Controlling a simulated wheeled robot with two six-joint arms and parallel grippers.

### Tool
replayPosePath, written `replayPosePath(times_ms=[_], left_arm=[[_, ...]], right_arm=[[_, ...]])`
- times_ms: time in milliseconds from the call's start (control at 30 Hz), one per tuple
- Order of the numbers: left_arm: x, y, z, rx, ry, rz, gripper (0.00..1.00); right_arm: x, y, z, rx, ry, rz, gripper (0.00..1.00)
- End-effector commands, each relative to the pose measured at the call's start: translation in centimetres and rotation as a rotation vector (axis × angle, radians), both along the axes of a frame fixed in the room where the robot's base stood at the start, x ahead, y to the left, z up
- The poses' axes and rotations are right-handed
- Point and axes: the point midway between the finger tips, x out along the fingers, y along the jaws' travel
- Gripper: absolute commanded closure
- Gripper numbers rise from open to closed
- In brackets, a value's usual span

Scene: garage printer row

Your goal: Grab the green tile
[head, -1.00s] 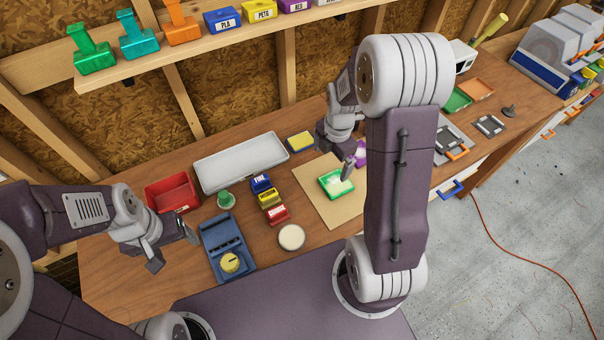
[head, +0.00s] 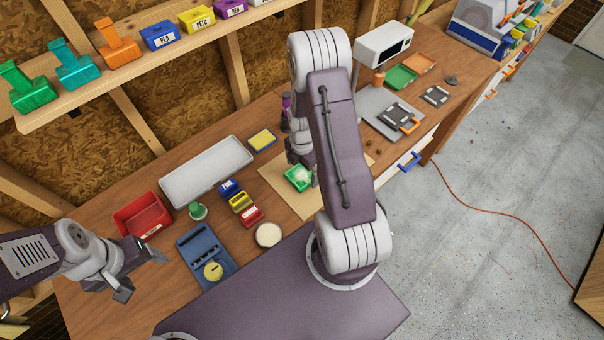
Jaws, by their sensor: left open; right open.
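The green tile (head: 297,178), with a pale patch on top, lies on the tan mat (head: 293,200) in the middle of the bench. My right gripper (head: 308,176) is over the mat, close at the tile's right side. Its fingers are partly hidden by my own arm, and I cannot tell whether they touch the tile. It is open. My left gripper (head: 141,272) is open and empty, left of the blue tool holder (head: 190,240) and far from the tile.
A red bin (head: 143,222), a white tray (head: 215,178), a yellow sponge-like block (head: 262,140), small labelled blocks (head: 240,201) and a round pale disc (head: 268,235) stand left of the mat. A green tray (head: 401,77) is at the back right. A shelf (head: 100,85) runs above.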

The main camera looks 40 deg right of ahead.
Motion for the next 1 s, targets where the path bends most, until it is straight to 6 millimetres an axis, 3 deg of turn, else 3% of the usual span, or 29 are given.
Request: replayPosePath(times_ms=[133, 367, 600, 867, 1000], left_arm=[[0.0, 0.0, 0.4, 0.0, 0.0, 0.0, 0.29], [0.0, 0.0, 0.3, 0.0, 0.0, 0.0, 0.29], [0.0, 0.0, 0.3, 0.0, 0.0, 0.0, 0.29], [0.0, 0.0, 0.3, 0.0, 0.0, 0.0, 0.29], [0.0, 0.0, -0.1, 0.0, 0.0, 0.0, 0.29]], right_arm=[[0.0, 0.0, -1.7, 0.0, 0.001, 0.0, 0.0], [0.1, 0.0, -1.9, -0.002, -0.002, 0.0, 0.0], [0.1, 0.0, -1.9, -0.002, -0.002, 0.0, 0.67], [0.1, 0.0, -1.7, -0.002, -0.002, 0.0, 0.7], [0.2, -0.1, -0.6, -0.003, -0.005, 0.0, 0.7]])
